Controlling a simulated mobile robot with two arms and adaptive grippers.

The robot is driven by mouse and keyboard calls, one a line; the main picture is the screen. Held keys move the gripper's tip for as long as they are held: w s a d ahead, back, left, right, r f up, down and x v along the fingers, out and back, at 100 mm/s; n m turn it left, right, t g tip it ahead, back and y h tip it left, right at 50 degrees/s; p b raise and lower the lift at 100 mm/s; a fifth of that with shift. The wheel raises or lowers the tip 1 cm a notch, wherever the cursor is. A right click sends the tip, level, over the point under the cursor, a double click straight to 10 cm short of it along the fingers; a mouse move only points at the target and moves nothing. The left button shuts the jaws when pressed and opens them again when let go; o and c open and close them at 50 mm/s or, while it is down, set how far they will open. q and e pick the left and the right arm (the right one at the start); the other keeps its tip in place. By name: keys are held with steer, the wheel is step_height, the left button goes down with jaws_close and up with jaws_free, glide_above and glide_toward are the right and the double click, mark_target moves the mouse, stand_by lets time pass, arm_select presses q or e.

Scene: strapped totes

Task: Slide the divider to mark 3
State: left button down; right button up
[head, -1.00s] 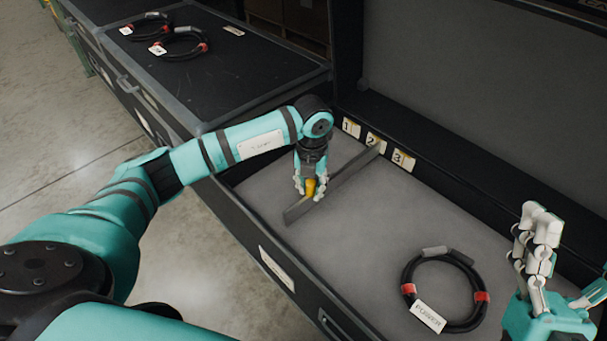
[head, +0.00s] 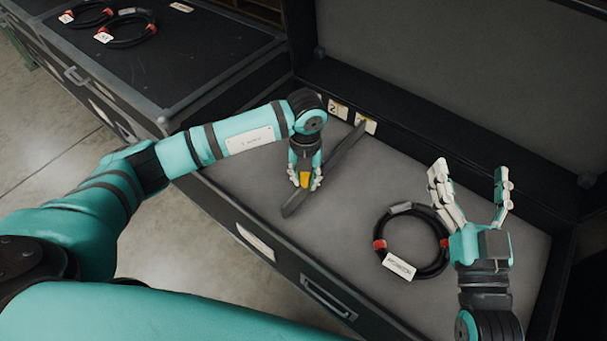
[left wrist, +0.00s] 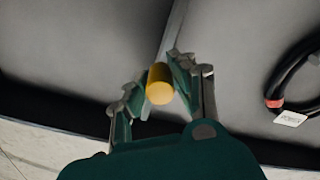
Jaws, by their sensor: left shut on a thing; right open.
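The divider (head: 339,162) is a thin grey bar standing across the case floor, with a yellow knob (head: 304,180) near its front end. Its far end is in front of the mark 3 label (head: 369,126) and partly covers it. The mark 2 label (head: 335,109) is clear to its left; mark 1 is hidden behind my left arm. My left gripper (head: 304,183) is shut on the yellow knob, which also shows between the fingers in the left wrist view (left wrist: 160,84). My right gripper (head: 468,190) is open and empty, over the right part of the case.
A coiled black cable (head: 443,243) with red ties and a white tag lies on the case floor, right of the divider. The raised lid (head: 440,65) stands behind. Another closed case (head: 170,70) with coiled cables on it is at the upper left.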

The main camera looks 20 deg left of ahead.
arm_select(q)
steer(key=shift+d, duration=0.3)
steer(key=c, duration=1.1)
jaws_free()
steer(key=shift+r, duration=0.5)
step_height(320, 180, up, 11)
steer(key=shift+r, duration=0.1)
